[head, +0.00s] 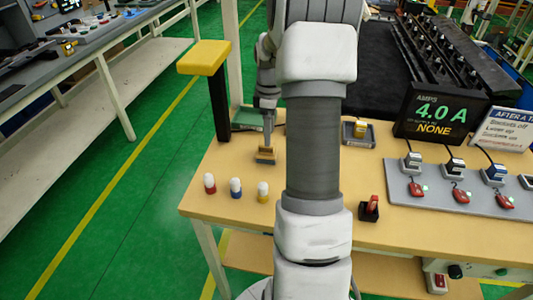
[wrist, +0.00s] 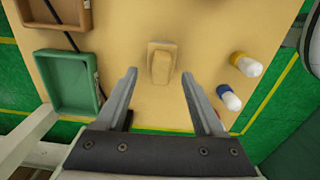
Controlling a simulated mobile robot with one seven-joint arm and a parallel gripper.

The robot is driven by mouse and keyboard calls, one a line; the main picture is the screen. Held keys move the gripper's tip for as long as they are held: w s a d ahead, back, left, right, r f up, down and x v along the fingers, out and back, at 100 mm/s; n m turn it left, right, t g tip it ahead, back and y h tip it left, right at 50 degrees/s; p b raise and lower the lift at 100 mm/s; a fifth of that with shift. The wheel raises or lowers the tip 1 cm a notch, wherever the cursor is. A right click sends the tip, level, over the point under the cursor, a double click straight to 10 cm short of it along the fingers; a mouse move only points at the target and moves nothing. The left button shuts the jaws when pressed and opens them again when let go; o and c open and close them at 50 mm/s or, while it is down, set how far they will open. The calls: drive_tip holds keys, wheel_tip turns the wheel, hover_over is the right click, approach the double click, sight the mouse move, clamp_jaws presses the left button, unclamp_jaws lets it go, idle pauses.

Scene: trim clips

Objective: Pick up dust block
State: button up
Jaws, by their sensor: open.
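The dust block (wrist: 161,62), a small tan block with a raised narrower top, lies on the tan tabletop in the wrist view. In the head view the block (head: 266,156) shows small, with a bluish lower strip, below the end of my arm. My gripper (wrist: 159,76) is open and empty, its two fingers on either side of the block's near end. The fingers do not visibly touch the block. How high they are above the table I cannot tell.
A green tray (wrist: 72,82) and a brown tray (wrist: 56,12) are at the left in the wrist view. White bottles with yellow (wrist: 246,64) and blue (wrist: 229,98) ends stand to the right. In the head view, a yellow-topped post (head: 205,58) stands by the table's left edge.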

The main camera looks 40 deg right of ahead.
sight(267, 151)
drive_tip(key=f, duration=0.5)
drive_tip(key=shift+w+a+f, duration=0.15)
drive_tip(key=shift+w+a, duration=0.05)
drive_tip(key=shift+a, duration=0.15)
clamp_jaws()
